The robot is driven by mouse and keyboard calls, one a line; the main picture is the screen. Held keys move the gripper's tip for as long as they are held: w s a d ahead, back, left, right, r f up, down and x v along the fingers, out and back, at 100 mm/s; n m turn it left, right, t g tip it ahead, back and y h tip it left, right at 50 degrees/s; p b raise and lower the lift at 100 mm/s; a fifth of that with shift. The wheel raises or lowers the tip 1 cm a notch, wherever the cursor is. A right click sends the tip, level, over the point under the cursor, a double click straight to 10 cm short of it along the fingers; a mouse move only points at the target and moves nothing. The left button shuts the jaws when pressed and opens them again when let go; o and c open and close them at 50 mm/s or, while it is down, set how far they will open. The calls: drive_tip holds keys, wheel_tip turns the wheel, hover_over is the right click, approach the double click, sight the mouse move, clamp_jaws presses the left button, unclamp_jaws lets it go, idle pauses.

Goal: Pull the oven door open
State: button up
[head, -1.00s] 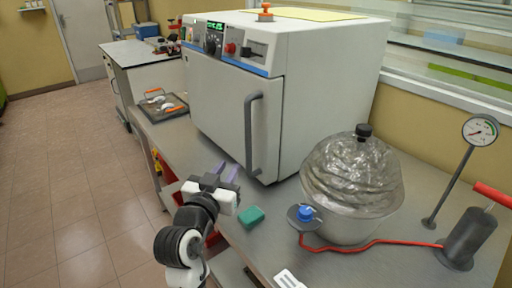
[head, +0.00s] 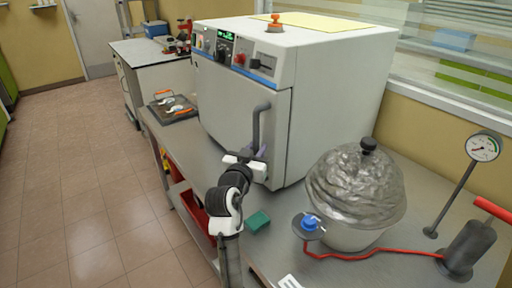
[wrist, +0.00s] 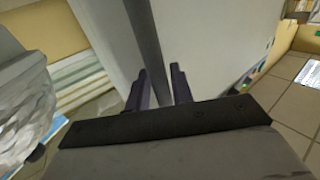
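The white oven (head: 335,90) stands on the metal bench with its door (head: 225,105) shut. A grey vertical bar handle (head: 257,120) is on the right side of the door. My gripper (head: 258,152) is at the lower part of this handle, and its fingers are partly hidden in the head view. The fingers do not look closed on the bar; contact cannot be told.
A foil-like covered bowl (head: 355,190) stands right of the oven, near a blue-knobbed part (head: 309,223) with a red hose. A green block (head: 258,220) lies near the bench's front edge. A tray (head: 173,107) lies left of the oven. The floor (head: 80,190) at left is clear.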

clamp_jaws()
drive_tip(key=shift+a, duration=0.1)
